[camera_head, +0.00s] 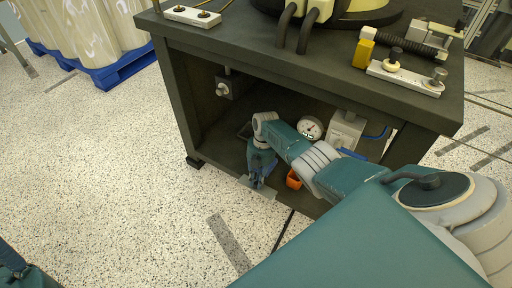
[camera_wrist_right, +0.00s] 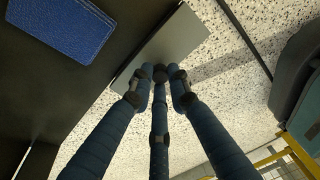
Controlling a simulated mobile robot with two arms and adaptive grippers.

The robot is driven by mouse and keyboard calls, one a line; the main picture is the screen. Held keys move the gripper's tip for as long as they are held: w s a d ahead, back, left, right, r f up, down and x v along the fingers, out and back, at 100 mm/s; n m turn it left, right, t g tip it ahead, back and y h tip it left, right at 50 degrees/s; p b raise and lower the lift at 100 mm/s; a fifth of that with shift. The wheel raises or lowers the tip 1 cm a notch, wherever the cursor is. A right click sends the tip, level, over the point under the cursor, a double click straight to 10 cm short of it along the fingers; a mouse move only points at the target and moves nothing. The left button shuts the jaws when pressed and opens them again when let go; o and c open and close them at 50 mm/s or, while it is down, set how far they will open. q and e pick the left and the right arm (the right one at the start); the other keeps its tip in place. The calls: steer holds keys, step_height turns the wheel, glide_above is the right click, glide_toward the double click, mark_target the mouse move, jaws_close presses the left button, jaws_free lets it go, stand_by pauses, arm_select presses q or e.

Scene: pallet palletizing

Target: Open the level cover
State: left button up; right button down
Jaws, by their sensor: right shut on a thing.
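The level cover seems to be the flat grey plate (camera_wrist_right: 168,45) in the right wrist view. It also shows low at the front edge of the dark cabinet (camera_head: 267,190) in the head view. My right gripper (camera_head: 260,178) reaches down at the cabinet's open front. In the right wrist view the three blue fingers of my right gripper (camera_wrist_right: 160,80) are closed together at the plate's edge, holding it. The plate's far side and its mounting are hard to make out. My left gripper is not in view.
Inside the cabinet are a round gauge (camera_head: 311,128), a grey valve box (camera_head: 346,130) and an orange object (camera_head: 293,180). A blue pad (camera_wrist_right: 62,27) shows in the wrist view. A blue pallet (camera_head: 112,71) stands at the back left.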

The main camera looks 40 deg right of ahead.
steer(key=shift+d+g+y+b, duration=0.1)
steer(key=shift+g+y+b, duration=0.2)
steer(key=shift+y+b, duration=0.5)
steer(key=shift+b, duration=0.3)
steer(key=c, duration=1.7)
jaws_free()
steer(key=shift+o, duration=0.2)
steer(key=shift+d+r, duration=0.1)
steer(key=shift+w, duration=0.1)
steer(key=shift+d+r, duration=0.2)
steer(key=shift+r, duration=0.1)
steer(key=v, duration=1.1)
steer(key=shift+a+r, duration=0.2)
steer(key=shift+a, duration=0.1)
